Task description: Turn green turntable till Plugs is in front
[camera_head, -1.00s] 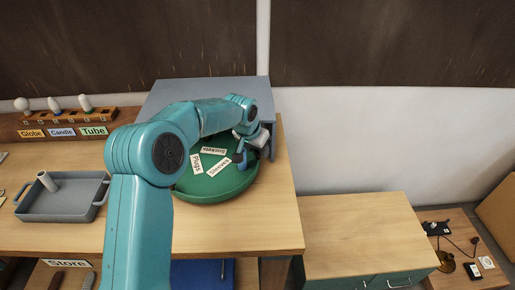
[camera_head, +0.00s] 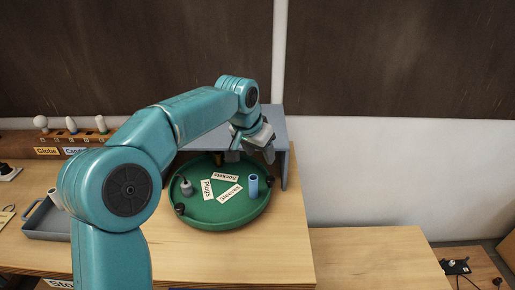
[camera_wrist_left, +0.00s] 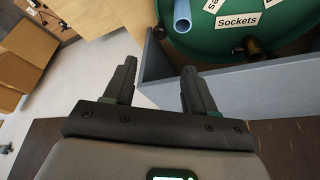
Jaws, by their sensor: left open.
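The green turntable (camera_head: 215,214) sits on the bench under a grey shelf, with white labels on it. The Plugs label (camera_head: 207,190) lies on its left side, the Sockets label (camera_head: 225,176) toward the back, and a third label (camera_head: 230,193) toward the front right. A blue tube (camera_head: 253,186) stands at the right rim; a grey part (camera_head: 186,187) stands at the left. My left gripper (camera_head: 254,150) is above the back right rim. In the left wrist view the open, empty jaws (camera_wrist_left: 157,88) are apart from the turntable (camera_wrist_left: 222,50). My right gripper is out of view.
The grey shelf (camera_head: 284,158) stands over the back of the turntable, its side wall close to my gripper. A grey tray (camera_head: 42,224) lies at the left. A rack with bulbs (camera_head: 71,125) stands behind it. The bench front is clear.

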